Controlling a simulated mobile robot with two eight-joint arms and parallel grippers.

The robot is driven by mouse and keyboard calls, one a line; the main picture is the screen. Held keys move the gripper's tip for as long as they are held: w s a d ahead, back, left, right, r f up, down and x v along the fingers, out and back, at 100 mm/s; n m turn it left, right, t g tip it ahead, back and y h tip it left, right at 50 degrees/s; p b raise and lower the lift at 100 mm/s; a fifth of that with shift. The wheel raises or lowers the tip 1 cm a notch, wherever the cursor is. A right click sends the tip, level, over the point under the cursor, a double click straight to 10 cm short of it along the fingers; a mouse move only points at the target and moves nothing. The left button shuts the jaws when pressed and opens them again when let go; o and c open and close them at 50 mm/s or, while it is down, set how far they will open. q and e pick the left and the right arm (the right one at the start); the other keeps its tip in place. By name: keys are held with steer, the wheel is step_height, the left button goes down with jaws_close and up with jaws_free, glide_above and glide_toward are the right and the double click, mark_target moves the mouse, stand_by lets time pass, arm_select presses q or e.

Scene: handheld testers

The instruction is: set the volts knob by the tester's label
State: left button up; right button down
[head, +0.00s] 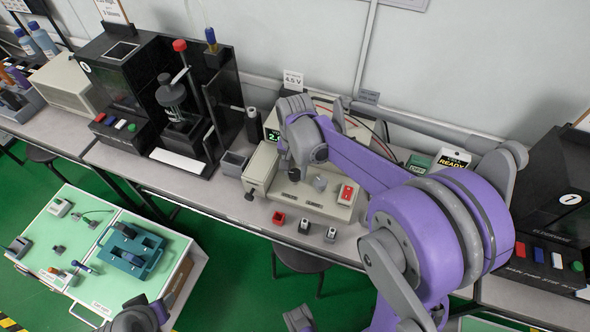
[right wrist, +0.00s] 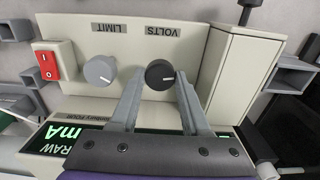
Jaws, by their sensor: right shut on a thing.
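The dark volts knob (right wrist: 159,75) sits on the tester's sloped panel below the upside-down VOLTS label (right wrist: 163,31) in the right wrist view. Its white mark points right. My right gripper (right wrist: 160,81) is shut on the knob, one finger on each side. In the head view my right arm reaches over the pale tester (head: 262,166) and hides part of it. A white label reading 4.5 V (head: 293,80) stands behind the tester. A green display (head: 272,134) is partly covered, with a 2 readable.
Beside the volts knob are a grey limit knob (right wrist: 99,71) and a red rocker switch (right wrist: 46,66). Small open boxes and parts, including a red one (head: 279,218), lie along the bench's front edge.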

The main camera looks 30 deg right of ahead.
mark_target(295, 173)
steer(key=m, duration=0.4)
steer(key=shift+m, duration=0.3)
steer(key=shift+m+b, duration=0.3)
steer(key=shift+m, duration=1.3)
steer(key=shift+c, duration=1.9)
jaws_free()
step_height(295, 173, up, 11)
steer(key=p, duration=0.1)
